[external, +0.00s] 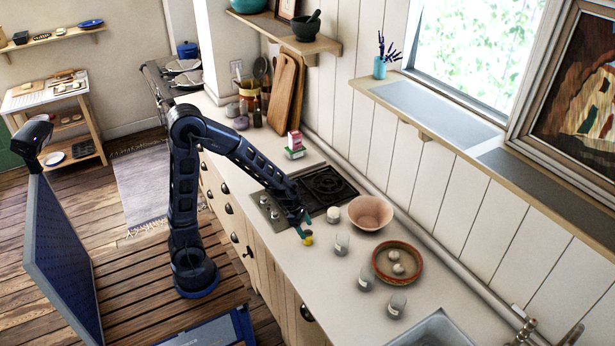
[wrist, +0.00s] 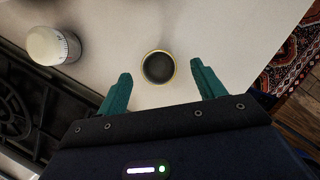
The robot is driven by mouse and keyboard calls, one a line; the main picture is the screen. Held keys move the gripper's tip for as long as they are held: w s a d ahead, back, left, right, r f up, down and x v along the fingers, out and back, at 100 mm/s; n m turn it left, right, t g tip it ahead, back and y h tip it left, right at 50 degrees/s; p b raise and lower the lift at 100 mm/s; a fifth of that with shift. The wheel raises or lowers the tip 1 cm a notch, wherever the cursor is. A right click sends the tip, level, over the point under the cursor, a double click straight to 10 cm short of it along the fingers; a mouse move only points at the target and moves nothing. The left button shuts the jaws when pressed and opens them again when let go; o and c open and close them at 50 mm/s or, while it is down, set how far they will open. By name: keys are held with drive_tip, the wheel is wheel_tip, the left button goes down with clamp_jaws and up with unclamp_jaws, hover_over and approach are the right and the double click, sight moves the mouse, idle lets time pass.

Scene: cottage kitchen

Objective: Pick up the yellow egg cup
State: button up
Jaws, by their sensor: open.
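The yellow egg cup (external: 309,240) stands on the pale counter near its front edge, beside the stove, in the external view. In the wrist view the egg cup (wrist: 158,52) is seen from above as a round yellow rim around a dark inside. My gripper (external: 303,231) is low over the counter at the cup. In the wrist view my gripper (wrist: 161,69) is open, with one green finger on each side of the cup. Gaps show between the cup and both fingers. The exact height of the fingertips against the cup is hard to tell.
A white-lidded jar (wrist: 47,45) stands left of the cup in the wrist view, next to the black stove (wrist: 25,110). Other jars (external: 342,243), a pink bowl (external: 371,212) and a brown round dish (external: 397,264) stand farther along the counter. The counter edge is close.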

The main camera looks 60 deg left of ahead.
sight(308, 238)
drive_tip(key=shift+x, duration=3.1)
drive_tip(key=shift+a, duration=0.2)
drive_tip(key=c, duration=1.1)
drive_tip(key=shift+o, duration=0.2)
